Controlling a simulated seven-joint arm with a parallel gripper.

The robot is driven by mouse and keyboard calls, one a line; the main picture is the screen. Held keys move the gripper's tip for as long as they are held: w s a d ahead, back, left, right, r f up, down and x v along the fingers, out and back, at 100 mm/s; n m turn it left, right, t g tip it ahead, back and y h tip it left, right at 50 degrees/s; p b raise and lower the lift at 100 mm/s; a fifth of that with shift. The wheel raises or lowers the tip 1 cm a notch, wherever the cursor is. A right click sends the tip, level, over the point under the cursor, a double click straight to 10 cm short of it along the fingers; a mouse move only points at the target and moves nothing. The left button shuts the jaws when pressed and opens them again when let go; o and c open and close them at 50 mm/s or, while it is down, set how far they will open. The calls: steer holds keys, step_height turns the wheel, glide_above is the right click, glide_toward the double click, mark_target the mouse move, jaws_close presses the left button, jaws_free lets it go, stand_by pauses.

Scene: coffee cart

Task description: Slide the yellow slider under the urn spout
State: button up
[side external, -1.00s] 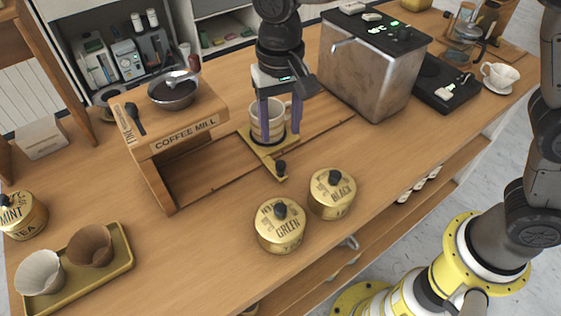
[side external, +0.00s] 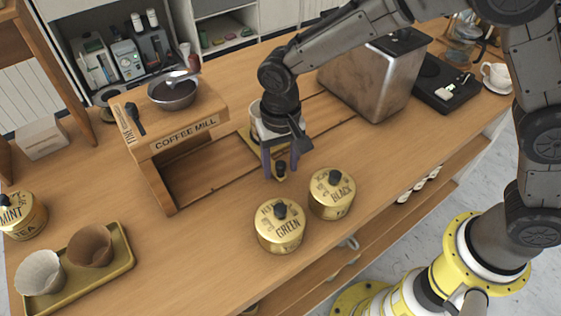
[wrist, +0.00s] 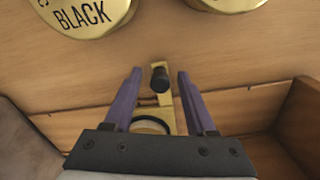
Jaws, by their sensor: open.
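The yellow slider (side external: 252,140) is a flat plate with a black knob (side external: 281,168) at its near end. It lies in a wooden track between the mill stand and the urn, and bears a cup (side external: 254,108), mostly hidden behind my gripper. My gripper (side external: 281,174) is open and low, its purple fingers on either side of the knob. In the wrist view, the knob (wrist: 159,80) stands between the fingertips with gaps on both sides; the slider's arm (wrist: 166,122) runs back from it. The steel urn (side external: 365,80) stands to the right; my arm hides its spout.
The coffee mill stand (side external: 180,130) is at the track's left end. The green tin (side external: 280,228) and black tin (side external: 332,198) stand just in front of my gripper. A tray (side external: 125,255) with two cups is at the front left. The track's left part is bare.

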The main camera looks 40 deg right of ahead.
jaws_close()
stand_by(1.3)
